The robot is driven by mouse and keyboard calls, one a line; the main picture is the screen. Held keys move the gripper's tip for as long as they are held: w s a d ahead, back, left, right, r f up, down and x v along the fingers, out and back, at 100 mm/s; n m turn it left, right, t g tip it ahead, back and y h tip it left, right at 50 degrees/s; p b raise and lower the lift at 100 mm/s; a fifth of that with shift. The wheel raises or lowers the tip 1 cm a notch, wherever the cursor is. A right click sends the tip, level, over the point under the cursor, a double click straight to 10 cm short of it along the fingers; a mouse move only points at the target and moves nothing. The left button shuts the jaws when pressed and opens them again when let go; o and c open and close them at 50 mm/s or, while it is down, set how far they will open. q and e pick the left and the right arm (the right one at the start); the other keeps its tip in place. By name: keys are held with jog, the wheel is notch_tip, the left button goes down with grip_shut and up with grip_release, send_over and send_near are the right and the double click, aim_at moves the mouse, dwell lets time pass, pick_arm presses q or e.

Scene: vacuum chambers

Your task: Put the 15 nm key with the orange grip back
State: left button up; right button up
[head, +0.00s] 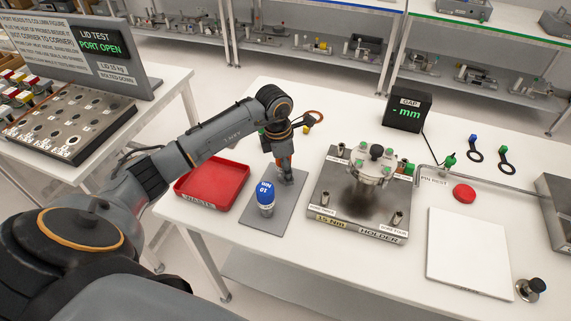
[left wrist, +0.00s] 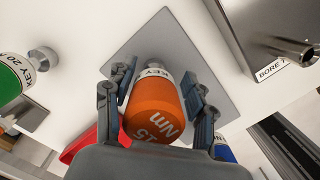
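The 15 Nm key with the orange grip (left wrist: 154,108) is between the two fingers of my left gripper (left wrist: 157,88) in the left wrist view. The pads lie close against both sides of its grip, and it looks held. Its white collar and metal foot point towards the grey plate (left wrist: 190,45); whether the foot touches the plate is unclear. In the head view my left gripper (head: 285,172) is above the back part of that plate, pointing down, and mostly covers the orange key. My right gripper is not in view.
A blue 10 Nm key (head: 266,198) stands on the plate's front part. A green key (left wrist: 12,76) stands nearby. A red tray (head: 212,184) is left, and the chamber on its holder plate (head: 345,205) is right. A white pad (head: 470,250) lies farther right.

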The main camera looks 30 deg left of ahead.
pick_arm(q)
jog(key=shift+w+a, duration=0.1)
jog(key=shift+w, duration=0.2)
jog(key=shift+s+r, duration=0.1)
jog(key=shift+r, duration=0.25)
jog(key=shift+r+p, duration=0.35)
jog(key=shift+p, duration=0.1)
jog(key=shift+r+p, duration=0.4)
jog(key=shift+r, duration=0.1)
jog(key=shift+a+r+b, duration=0.1)
jog(key=shift+r+b, duration=0.45)
jog(key=shift+b, duration=0.15)
jog(key=r, duration=0.3)
jog(key=r+b, duration=0.1)
jog(key=r, duration=0.1)
jog(key=s+r+b, duration=0.1)
jog(key=r, duration=0.2)
jog(key=shift+a+r, duration=0.4)
jog(key=shift+r, duration=0.7)
jog(key=shift+s+f, duration=0.1)
